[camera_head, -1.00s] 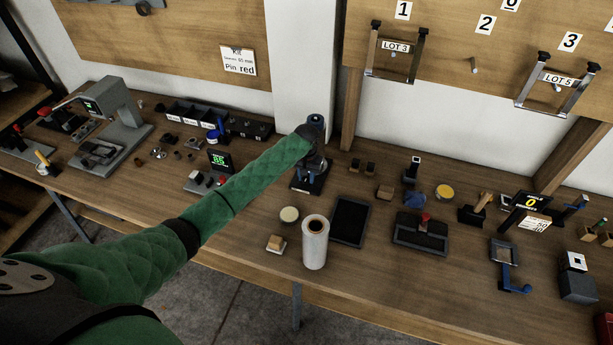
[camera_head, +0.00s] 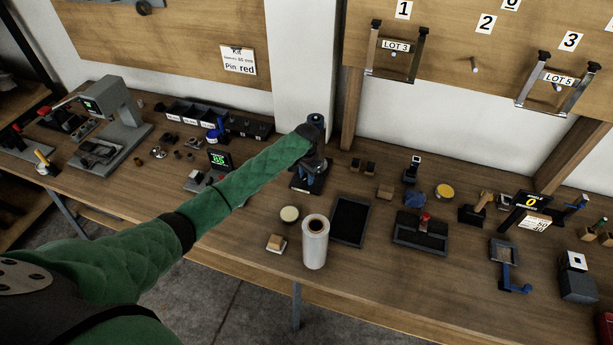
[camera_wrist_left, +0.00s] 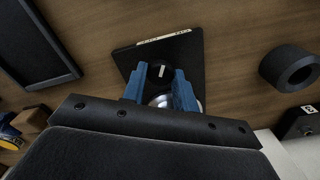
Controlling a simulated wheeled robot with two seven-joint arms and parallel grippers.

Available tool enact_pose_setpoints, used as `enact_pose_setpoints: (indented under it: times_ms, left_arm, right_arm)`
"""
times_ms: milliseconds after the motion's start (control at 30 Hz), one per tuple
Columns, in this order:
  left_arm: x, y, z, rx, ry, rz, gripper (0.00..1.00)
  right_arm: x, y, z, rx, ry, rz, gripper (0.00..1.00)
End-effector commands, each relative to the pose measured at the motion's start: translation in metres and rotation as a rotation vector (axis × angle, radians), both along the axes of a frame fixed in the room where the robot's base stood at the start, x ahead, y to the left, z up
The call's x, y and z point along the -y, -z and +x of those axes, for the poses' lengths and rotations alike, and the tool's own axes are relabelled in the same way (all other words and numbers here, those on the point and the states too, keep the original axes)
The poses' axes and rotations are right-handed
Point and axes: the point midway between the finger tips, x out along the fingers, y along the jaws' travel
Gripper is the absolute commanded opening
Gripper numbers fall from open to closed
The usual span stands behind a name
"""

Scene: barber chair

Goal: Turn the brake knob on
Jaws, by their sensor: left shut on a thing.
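The brake knob (camera_wrist_left: 160,70) is a small black round knob with a white line mark. It shows in the left wrist view above a black square base plate (camera_wrist_left: 193,50) with a pale label strip on its far edge. My left gripper (camera_wrist_left: 158,76) has its two blue fingers on either side of the knob and is shut on it. A shiny rounded metal part shows between the fingers, below the knob. In the head view my left gripper (camera_head: 309,178) points down over the same base, and the wrist hides the knob. My right gripper is in neither view.
A black tray (camera_head: 350,221), a white roll (camera_head: 315,242) and a round pale-topped tin (camera_head: 289,214) stand near the base on the wooden bench. Labelled bins (camera_head: 193,115) stand behind to the left. A dark ring (camera_wrist_left: 290,68) lies to the right in the wrist view.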

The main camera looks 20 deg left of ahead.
Motion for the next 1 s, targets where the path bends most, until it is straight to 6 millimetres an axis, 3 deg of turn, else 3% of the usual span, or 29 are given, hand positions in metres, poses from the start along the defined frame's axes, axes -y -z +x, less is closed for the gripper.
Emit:
enact_pose_setpoints:
  times_ms: [500, 1000]
  left_arm:
    - [-0.001, 0.0, 0.001, 0.001, 0.424, 0.001, 0.06]
    - [-0.001, -0.001, 0.0, 0.001, 0.572, 0.001, 0.06]
  right_arm:
    - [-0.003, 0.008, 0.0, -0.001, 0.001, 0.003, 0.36]
    - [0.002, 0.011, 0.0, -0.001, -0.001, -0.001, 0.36]
